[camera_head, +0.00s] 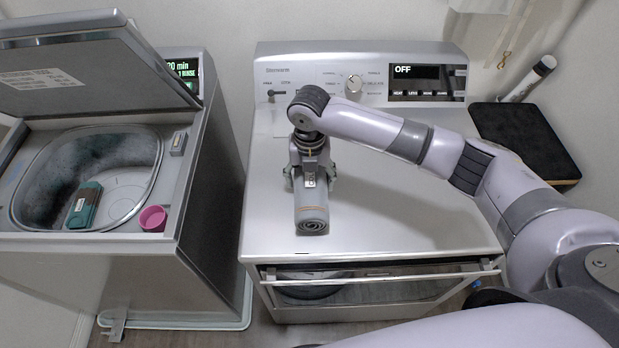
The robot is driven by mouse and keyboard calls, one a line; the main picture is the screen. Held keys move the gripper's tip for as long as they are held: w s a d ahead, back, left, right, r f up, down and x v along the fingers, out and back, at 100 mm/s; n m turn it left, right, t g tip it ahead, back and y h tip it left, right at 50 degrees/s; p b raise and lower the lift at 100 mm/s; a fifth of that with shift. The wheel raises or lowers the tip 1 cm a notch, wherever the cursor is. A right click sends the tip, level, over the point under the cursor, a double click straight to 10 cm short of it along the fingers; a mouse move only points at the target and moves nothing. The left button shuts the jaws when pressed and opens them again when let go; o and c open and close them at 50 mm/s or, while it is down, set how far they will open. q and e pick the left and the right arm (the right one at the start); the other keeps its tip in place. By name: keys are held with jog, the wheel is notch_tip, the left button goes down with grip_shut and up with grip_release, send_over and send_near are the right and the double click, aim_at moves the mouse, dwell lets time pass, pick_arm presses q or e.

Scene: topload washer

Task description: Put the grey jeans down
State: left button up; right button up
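The grey jeans (312,213) are a tight roll with an orange-brown stripe, lying lengthwise on the flat top of the dryer-like appliance (400,215). The front end shows a spiral. My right gripper (311,180) points down over the rear part of the roll, with one finger on each side. Whether the fingers press on the cloth or stand slightly apart from it is too small to tell. The roll appears to rest on the top; its rear end is hidden under the gripper. My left gripper is not in view.
An open topload washer (190,200) stands at left, holding a teal box (84,205) in its drum; a pink cup (152,218) sits on its rim. A control panel (360,80) reading OFF rises behind the appliance top. The surface right of the roll is clear.

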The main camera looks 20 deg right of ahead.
jog(key=shift+f, duration=0.5)
jog(key=o, duration=1.7)
jog(key=shift+f, duration=0.15)
jog(key=shift+o, duration=0.2)
jog(key=shift+r, duration=0.55)
notch_tip(320, 180, up, 10)
jog(key=b, duration=0.3)
jog(key=shift+r, duration=0.6)
